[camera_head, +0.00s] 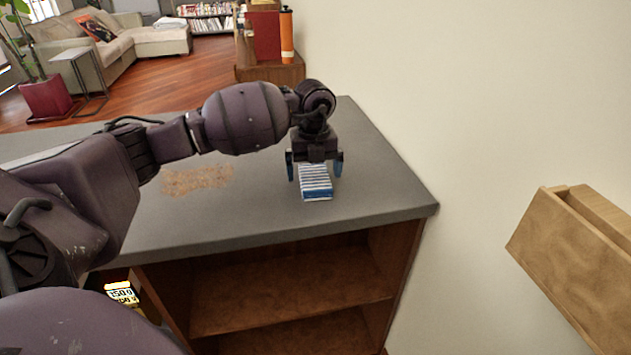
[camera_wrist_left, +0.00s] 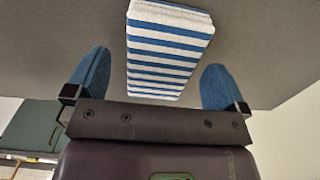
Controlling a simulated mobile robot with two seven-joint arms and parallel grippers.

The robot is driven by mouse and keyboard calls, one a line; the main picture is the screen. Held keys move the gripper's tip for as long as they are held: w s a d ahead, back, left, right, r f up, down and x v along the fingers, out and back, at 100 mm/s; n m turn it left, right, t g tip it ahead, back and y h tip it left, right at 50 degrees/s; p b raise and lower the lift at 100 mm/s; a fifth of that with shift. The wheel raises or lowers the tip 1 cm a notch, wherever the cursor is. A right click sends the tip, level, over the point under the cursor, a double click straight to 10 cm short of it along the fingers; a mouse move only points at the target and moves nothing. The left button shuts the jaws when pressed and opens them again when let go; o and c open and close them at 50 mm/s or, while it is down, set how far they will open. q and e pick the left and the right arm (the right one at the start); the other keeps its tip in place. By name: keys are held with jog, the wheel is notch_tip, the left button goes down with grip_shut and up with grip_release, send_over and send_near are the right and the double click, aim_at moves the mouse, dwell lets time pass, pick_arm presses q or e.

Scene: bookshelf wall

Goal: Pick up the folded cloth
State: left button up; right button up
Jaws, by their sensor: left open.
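The folded cloth (camera_head: 316,186) is blue and white striped and lies on the grey countertop (camera_head: 370,200) near its right end. In the left wrist view the cloth (camera_wrist_left: 165,50) sits between the two blue fingertips, with a gap on each side. My left gripper (camera_head: 315,172) is open and points down just over the far part of the cloth. It also shows in the left wrist view (camera_wrist_left: 150,85). The gripper hides the cloth's far end in the head view. My right gripper is not in view.
A tan patch (camera_head: 197,180) lies on the counter left of the cloth. Open wooden shelves (camera_head: 290,290) are below the counter. A pale wall (camera_head: 480,120) rises on the right, with a wooden box-like piece (camera_head: 570,250) at lower right. An orange bottle (camera_head: 287,36) stands on a cabinet behind.

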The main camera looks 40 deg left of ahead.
pick_arm(q)
jog(key=shift+f, duration=0.85)
jog(key=shift+c, duration=0.8)
jog(key=c, duration=0.8)
jog(key=shift+r, duration=0.65)
jog(key=shift+c, duration=0.3)
notch_tip(320, 180, up, 10)
jog(key=p, duration=0.1)
notch_tip(320, 180, up, 9)
jog(key=p, duration=0.1)
send_over(315, 174)
jog(key=shift+s, duration=0.15)
